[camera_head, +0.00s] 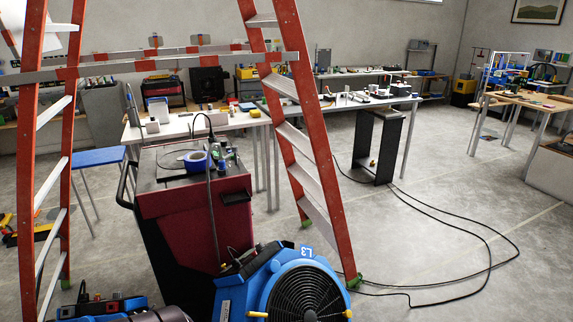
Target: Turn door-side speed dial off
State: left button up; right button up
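A blue fan unit (236,292) with a round black grille (305,292) and a white "L3" mark stands on the floor at the bottom centre, cut off by the lower picture edge. Small yellow parts show at the left and right of its grille; I cannot tell whether either is a dial. No speed dial can be made out clearly, and no door is in view. Neither of my grippers is clearly visible.
An orange stepladder (315,170) straddles the left and centre. A dark red cart (195,215) stands behind the fan, with a blue tape roll (196,161) on top. Black cables (450,212) loop over the floor at right, which is otherwise largely open. Workbenches (225,122) stand behind.

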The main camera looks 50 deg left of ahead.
aim_at(117, 295)
jog(key=i+u, duration=0.1)
jog(key=u, duration=0.35)
jog(key=i+u, duration=0.15)
jog(key=u, duration=0.35)
jog(key=i+l+u, duration=0.1)
jog(key=u, duration=0.35)
jog(key=l+u, duration=0.15)
jog(key=u, duration=0.35)
jog(key=i+l, duration=0.05)
